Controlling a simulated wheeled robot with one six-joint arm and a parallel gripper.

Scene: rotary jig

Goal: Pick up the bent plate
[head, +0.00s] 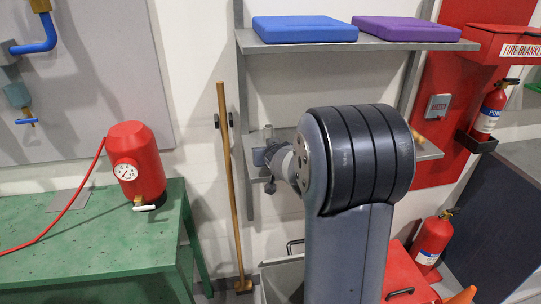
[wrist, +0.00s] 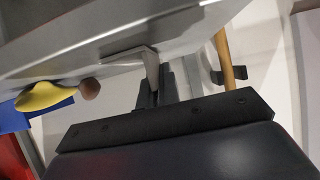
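The bent plate (wrist: 126,53) is a grey L-shaped metal piece at the grey shelf, near the top middle of the wrist view. One leg lies along the shelf surface and the other points toward my gripper (wrist: 157,92). My dark fingers are at the end of that leg and seem to lie on either side of it. Whether they touch it cannot be told. In the head view my gripper (head: 268,156) is at the lower shelf, partly hidden by my arm. A small grey upright piece, perhaps the plate, shows just above it.
The lower shelf (head: 428,152) runs behind my arm, below an upper shelf (head: 300,44) with a blue pad (head: 305,29) and a purple pad (head: 405,30). A wooden pole (head: 229,190) stands close left of my gripper. A yellow object (wrist: 45,96) and brown knob (wrist: 89,89) show beside the shelf.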

